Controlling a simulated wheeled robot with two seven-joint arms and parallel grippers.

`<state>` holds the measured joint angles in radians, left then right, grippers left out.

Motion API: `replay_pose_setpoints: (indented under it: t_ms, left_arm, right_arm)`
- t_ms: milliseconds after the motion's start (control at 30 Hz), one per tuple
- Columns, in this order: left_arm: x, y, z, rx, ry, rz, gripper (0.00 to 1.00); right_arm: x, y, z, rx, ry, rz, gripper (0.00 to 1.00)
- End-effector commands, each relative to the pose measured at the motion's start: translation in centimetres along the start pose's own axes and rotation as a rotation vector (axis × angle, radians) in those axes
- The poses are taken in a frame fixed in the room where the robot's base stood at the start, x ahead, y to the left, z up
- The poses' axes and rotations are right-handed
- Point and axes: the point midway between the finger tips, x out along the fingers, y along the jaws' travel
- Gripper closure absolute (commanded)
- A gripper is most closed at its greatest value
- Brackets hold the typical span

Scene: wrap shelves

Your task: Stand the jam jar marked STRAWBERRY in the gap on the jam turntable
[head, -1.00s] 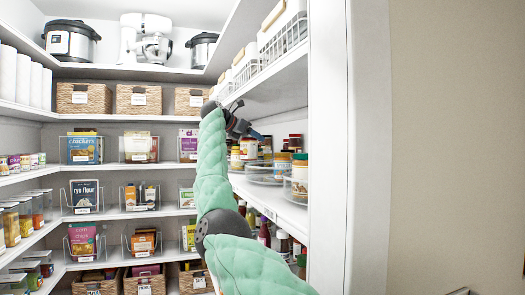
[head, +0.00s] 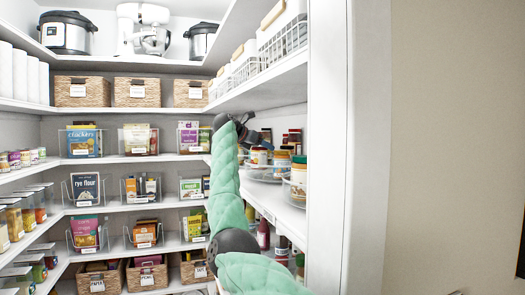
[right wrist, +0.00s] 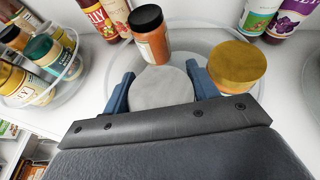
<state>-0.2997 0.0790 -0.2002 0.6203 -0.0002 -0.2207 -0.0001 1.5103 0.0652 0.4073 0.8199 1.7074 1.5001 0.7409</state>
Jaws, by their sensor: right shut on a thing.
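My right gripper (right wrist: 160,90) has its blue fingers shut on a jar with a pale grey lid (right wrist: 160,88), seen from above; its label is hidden. In the head view the right gripper (head: 262,138) is small, over the right-hand shelf, partly behind my arm. The held jar is over or on a clear round turntable (right wrist: 215,112); I cannot tell whether it touches. On the turntable a black-lidded jar with orange-red contents (right wrist: 152,44) stands just behind, and a gold-lidded jar (right wrist: 238,66) stands to the right. My left gripper is not in view.
Another clear turntable (right wrist: 72,82) with several jars is at the left in the wrist view. Bottles (right wrist: 105,18) and purple-labelled bottles (right wrist: 290,18) stand behind. In the head view, the shelf above (head: 265,85) and the white post (head: 328,150) bound the space.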

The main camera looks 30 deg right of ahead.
Motion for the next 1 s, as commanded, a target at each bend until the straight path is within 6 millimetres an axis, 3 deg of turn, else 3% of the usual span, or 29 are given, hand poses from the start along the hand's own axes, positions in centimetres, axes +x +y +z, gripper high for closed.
replay_pose_setpoints:
  t_ms: [200,700,733,833,1000]
  left_arm:
    - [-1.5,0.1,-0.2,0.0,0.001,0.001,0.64]
    - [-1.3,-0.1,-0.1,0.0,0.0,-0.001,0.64]
    - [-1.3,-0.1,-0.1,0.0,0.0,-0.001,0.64]
    - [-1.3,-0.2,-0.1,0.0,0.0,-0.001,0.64]
    - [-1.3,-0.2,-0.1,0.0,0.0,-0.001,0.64]
  right_arm:
    - [0.7,0.0,-1.4,0.0,-0.002,-0.001,0.81]
    - [1.0,0.0,-2.2,0.001,-0.001,0.001,0.81]
    - [1.1,0.0,-2.3,0.0,0.0,0.0,0.39]
    - [1.1,0.0,-2.3,0.0,0.0,0.0,0.2]
    - [1.1,0.0,-2.3,0.0,0.0,0.0,0.19]
